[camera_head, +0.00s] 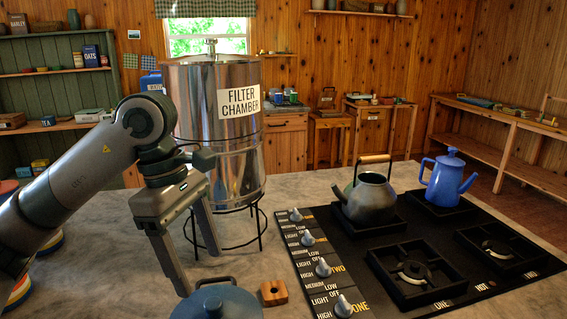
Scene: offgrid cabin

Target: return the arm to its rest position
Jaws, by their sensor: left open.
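My left arm comes in from the left, and its gripper (198,262) points down in front of the steel filter chamber. The two fingers are spread apart with nothing between them. The gripper is above and just behind a blue lidded pot (222,302), which is cut off by the bottom edge of the view. I cannot tell exactly how far the fingertips are from the pot. My right gripper is not in view.
The steel filter chamber (233,160) stands on a wire stand close behind the gripper. A small wooden block (273,292) lies right of the pot. The black stove (450,240) holds a grey kettle (370,200) and a blue coffee pot (446,182). Grey counter shows between chamber and stove.

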